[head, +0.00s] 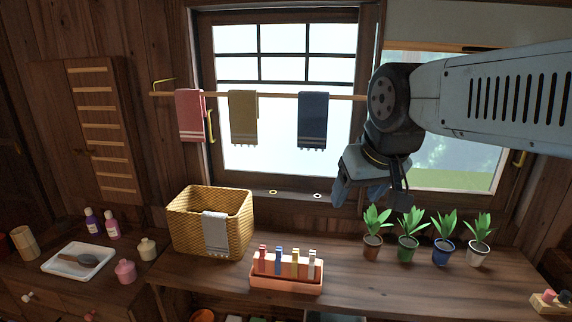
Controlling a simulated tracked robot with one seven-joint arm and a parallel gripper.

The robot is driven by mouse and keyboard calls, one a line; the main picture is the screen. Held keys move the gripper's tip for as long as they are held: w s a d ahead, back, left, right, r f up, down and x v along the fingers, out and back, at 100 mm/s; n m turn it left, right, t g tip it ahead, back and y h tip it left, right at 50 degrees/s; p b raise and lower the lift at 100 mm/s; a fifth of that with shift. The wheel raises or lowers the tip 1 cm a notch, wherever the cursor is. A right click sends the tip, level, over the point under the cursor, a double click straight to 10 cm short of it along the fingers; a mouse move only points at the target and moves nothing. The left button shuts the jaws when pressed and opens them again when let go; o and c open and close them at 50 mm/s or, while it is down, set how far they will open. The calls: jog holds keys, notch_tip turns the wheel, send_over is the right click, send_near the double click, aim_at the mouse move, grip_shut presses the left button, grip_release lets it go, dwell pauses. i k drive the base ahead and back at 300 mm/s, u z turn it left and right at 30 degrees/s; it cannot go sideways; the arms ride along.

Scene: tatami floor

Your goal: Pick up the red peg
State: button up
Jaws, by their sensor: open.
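The red peg (263,261) stands upright at the left end of a row on an orange-red holder (286,284) on the wooden counter. A blue peg (279,262), a yellow peg (295,263) and a pale peg (311,264) stand to its right in the same row. My gripper (366,194) hangs in front of the window, above and to the right of the pegs. It is open, points down and shows nothing held. It is well apart from the red peg.
A wicker basket (185,233) with a grey towel stands left of the holder. Several potted plants (408,248) stand to the right, below my gripper. Towels hang on a rail (275,95) across the window. The counter is clear in front of the plants.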

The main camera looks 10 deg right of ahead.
aim_at(262, 249)
jog(key=k, duration=1.25)
jog(key=z, duration=0.15)
jog(key=i, duration=0.75)
jog(key=z, duration=0.45)
